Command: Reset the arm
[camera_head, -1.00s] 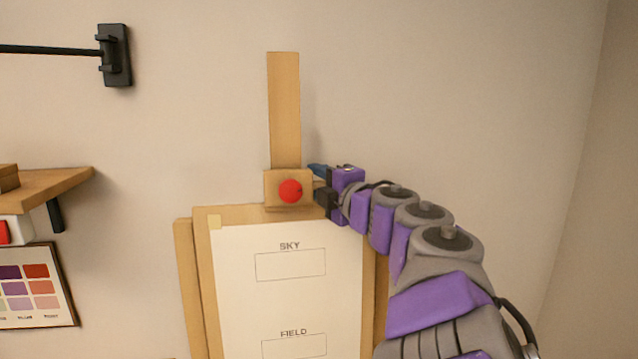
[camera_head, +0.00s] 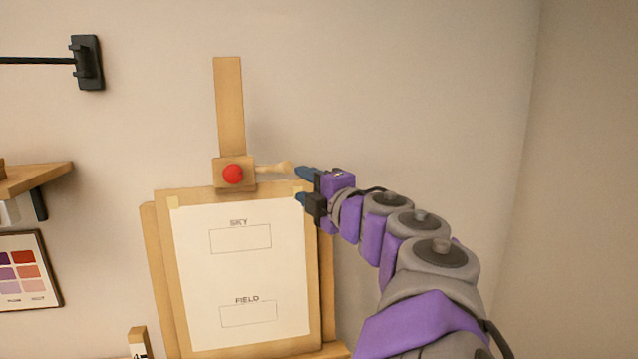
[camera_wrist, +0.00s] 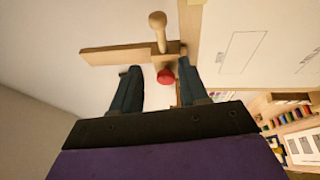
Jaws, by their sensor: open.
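My gripper (camera_head: 302,184) is open and empty in the head view, to the right of the top of the easel (camera_head: 230,110). Its two blue fingers also show apart in the wrist view (camera_wrist: 156,84). A wooden peg or handle (camera_head: 275,167) sticks out to the right from the easel's top clamp block, and its rounded end is close to the upper fingertip. In the wrist view the handle (camera_wrist: 158,32) lies beyond the fingers, with a gap. A red knob (camera_head: 233,174) sits on the front of the block and also shows in the wrist view (camera_wrist: 165,77).
The easel holds a white sheet (camera_head: 245,270) marked SKY and FIELD. A wooden shelf (camera_head: 35,178) and a colour chart (camera_head: 28,272) are on the left, with a black wall bracket (camera_head: 88,62) above. The wall to the right of my arm is clear.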

